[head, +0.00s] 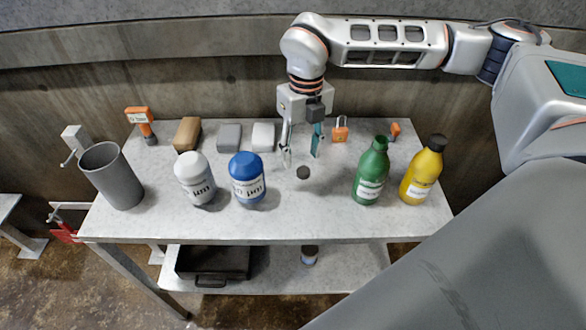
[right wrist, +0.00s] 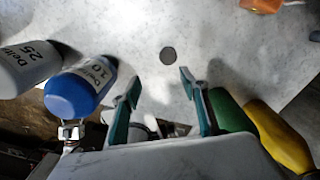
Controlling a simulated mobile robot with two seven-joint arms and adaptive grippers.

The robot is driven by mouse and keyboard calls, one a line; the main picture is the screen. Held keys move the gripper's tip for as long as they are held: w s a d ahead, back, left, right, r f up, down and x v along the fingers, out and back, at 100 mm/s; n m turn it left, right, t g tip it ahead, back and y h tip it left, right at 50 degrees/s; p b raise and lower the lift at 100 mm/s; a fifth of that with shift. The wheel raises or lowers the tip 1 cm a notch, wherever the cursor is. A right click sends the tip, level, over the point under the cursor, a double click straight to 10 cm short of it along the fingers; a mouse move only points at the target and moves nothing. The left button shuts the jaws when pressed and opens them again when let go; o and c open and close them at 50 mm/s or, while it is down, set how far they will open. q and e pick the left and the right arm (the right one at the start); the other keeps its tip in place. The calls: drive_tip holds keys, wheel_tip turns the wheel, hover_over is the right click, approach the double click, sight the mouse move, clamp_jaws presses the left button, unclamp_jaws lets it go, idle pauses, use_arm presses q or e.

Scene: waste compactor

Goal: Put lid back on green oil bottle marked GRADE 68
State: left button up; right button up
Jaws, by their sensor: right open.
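The green bottle (head: 371,175) stands upright on the table, right of centre; its neck has no black cap like the yellow bottle's. Its label is too small to read. In the right wrist view the green bottle (right wrist: 231,113) is partly hidden behind my finger. A small dark round lid (head: 303,172) lies flat on the table, left of the green bottle; it also shows in the right wrist view (right wrist: 167,56). My right gripper (head: 302,153) points down above the table near the lid, open and empty. In the right wrist view its fingertips (right wrist: 160,83) are apart, the lid beyond the gap. My left gripper is out of view.
A yellow bottle (head: 422,170) stands right of the green one. A blue-topped bottle (head: 247,178), a white bottle (head: 195,180) and a grey bin (head: 112,177) stand left. An orange padlock (head: 340,131) and blocks line the back. The table's front middle is clear.

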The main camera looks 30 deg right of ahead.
sight(303, 170)
drive_tip(key=shift+w+d+r+h, duration=0.15)
drive_tip(key=shift+w+d, duration=0.1)
drive_tip(key=shift+d, duration=0.15)
drive_tip(key=shift+w+d+r+h, duration=0.15)
drive_tip(key=shift+w+d, duration=0.05)
drive_tip(key=shift+d, duration=0.2)
drive_tip(key=shift+f, duration=1.3)
wheel_tip(303, 170, down, 5)
drive_tip(key=shift+w+f+b, duration=0.15)
drive_tip(key=shift+b, duration=0.5)
drive_tip(key=shift+c, duration=0.4)
drive_tip(key=c, duration=0.7)
